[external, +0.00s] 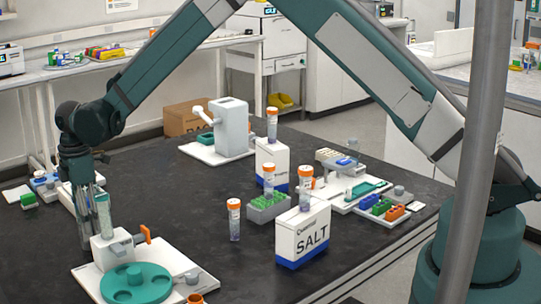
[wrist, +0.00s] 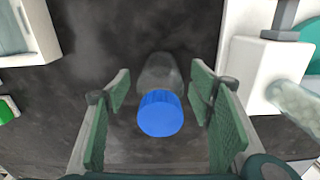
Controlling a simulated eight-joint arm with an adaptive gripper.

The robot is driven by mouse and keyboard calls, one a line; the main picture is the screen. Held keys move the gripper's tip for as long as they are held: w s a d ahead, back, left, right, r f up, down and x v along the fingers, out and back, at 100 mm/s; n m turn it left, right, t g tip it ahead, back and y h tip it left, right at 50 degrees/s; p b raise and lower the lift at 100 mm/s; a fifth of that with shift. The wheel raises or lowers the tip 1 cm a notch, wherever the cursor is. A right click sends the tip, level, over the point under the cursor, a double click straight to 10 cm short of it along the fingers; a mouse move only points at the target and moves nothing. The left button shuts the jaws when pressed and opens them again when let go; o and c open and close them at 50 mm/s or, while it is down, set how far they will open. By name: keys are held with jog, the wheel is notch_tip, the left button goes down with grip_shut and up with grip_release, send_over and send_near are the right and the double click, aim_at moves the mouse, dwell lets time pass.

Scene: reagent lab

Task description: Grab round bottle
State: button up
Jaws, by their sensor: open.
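The round bottle (wrist: 160,112) has a blue cap and a clear body. In the wrist view it stands on the dark bench between the two green-padded fingers of my gripper (wrist: 162,92). The gripper is open, with a visible gap on each side of the cap. In the external view my gripper (external: 84,225) points down at the left of the bench. The bottle cannot be made out there, behind the gripper and the white device.
A white device (external: 112,248) holding a clear tube (external: 104,215) stands close to my gripper, beside a teal round rack (external: 136,283). Orange-capped tubes and a SALT box (external: 303,236) stand mid-bench. A white tray (wrist: 27,35) is at the wrist view's upper left.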

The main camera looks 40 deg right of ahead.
dwell(0.5)
jog(key=c, duration=1)
jog(key=shift+r, duration=0.15)
notch_tip(320, 180, up, 10)
jog(key=shift+f, duration=0.15)
dwell(0.4)
